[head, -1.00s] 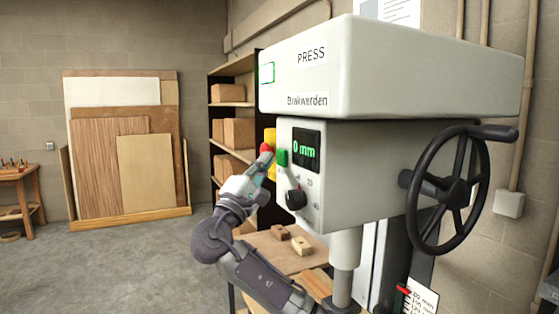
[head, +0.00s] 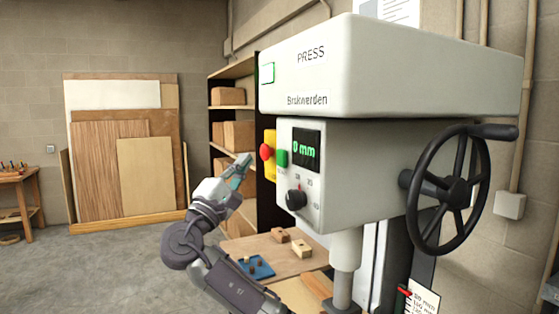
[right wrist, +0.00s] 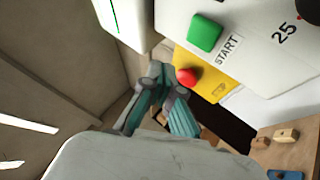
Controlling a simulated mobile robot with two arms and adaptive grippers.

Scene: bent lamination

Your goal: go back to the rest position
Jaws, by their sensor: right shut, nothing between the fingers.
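The press (head: 370,75) fills the right half of the head view, and its display (head: 306,150) reads 0 mm. On its left side are a red button on a yellow plate (head: 267,151) and a green button (head: 282,158). My right gripper (head: 243,163) is shut and empty, a little left of the red button and apart from it. In the right wrist view the shut fingers (right wrist: 168,105) point toward the panel, with the red button (right wrist: 186,77) and the green START button (right wrist: 205,33) beyond them. My left gripper is not in view.
A wooden table (head: 270,245) below the press holds wooden blocks (head: 301,247) and a blue tray (head: 258,267). A shelf with boxes (head: 228,97) stands behind my right gripper. A large handwheel (head: 455,190) juts out at the right. The floor (head: 90,270) at left is clear.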

